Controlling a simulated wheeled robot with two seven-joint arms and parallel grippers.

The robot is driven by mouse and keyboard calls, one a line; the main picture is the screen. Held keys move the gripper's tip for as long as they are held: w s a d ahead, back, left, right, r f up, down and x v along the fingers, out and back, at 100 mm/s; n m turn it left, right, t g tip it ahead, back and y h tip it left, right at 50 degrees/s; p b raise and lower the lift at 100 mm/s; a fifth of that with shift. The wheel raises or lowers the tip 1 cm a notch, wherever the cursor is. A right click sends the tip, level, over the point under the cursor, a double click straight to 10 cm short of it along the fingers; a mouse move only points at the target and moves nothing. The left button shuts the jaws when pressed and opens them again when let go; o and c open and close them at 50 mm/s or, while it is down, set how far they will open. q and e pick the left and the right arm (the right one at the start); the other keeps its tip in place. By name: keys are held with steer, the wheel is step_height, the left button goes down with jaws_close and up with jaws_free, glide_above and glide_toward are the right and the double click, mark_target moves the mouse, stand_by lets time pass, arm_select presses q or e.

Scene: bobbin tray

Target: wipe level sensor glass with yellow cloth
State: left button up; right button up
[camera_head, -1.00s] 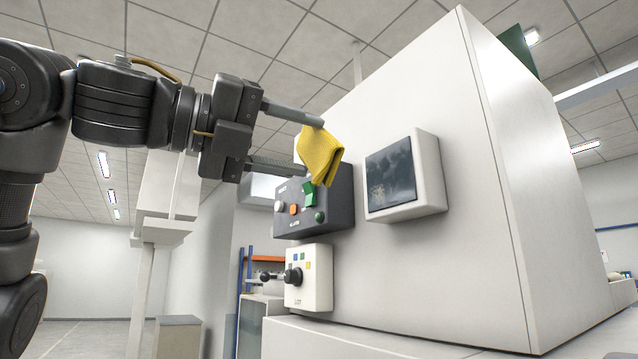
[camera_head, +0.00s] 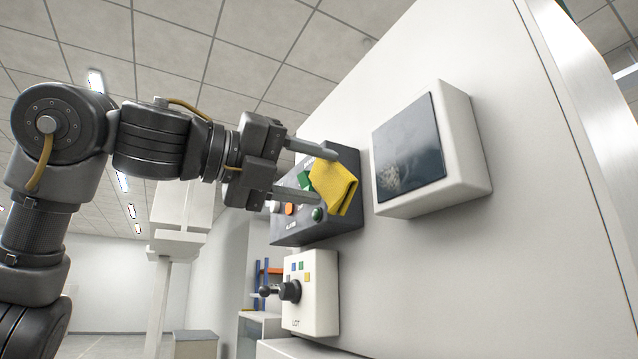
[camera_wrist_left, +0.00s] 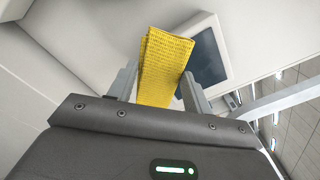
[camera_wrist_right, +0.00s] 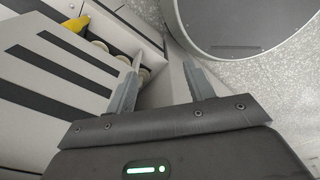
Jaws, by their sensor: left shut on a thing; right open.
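The level sensor glass (camera_head: 412,140) is a dark pane in a white housing (camera_head: 460,130) on the pale machine wall. A greyish smudge (camera_head: 390,178) shows on its lower left part. My left gripper (camera_head: 325,177) is shut on the folded yellow cloth (camera_head: 338,188), left of the glass and apart from it in the head view. In the left wrist view the cloth (camera_wrist_left: 162,65) stands up between the fingers and overlaps the edge of the dark pane (camera_wrist_left: 205,60). My right gripper (camera_wrist_right: 163,68) is open and empty, and shows only in the right wrist view.
A dark control box (camera_head: 290,230) with coloured buttons sits behind the cloth. Below it is a white box (camera_head: 322,290) with a black knob. The right wrist view shows a black-striped pale surface (camera_wrist_right: 50,90), a yellow object (camera_wrist_right: 68,24) and a round grey thing (camera_wrist_right: 235,25).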

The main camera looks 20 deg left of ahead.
arm_select(q)
steer(key=shift+s+d+r, duration=0.15)
steer(key=shift+s, duration=0.25)
steer(key=shift+s+d+r, duration=0.15)
steer(key=shift+s, duration=0.2)
steer(key=shift+w+d, duration=0.2)
steer(key=shift+w, duration=0.1)
steer(key=x, duration=0.3)
steer(key=p+x, duration=0.1)
steer(key=shift+w+a+f, duration=0.15)
steer(key=shift+w, duration=0.3)
steer(key=shift+d, duration=0.35)
steer(key=shift+w, duration=0.2)
arm_select(e)
steer(key=shift+s+r, duration=0.6)
steer(key=shift+s, duration=0.25)
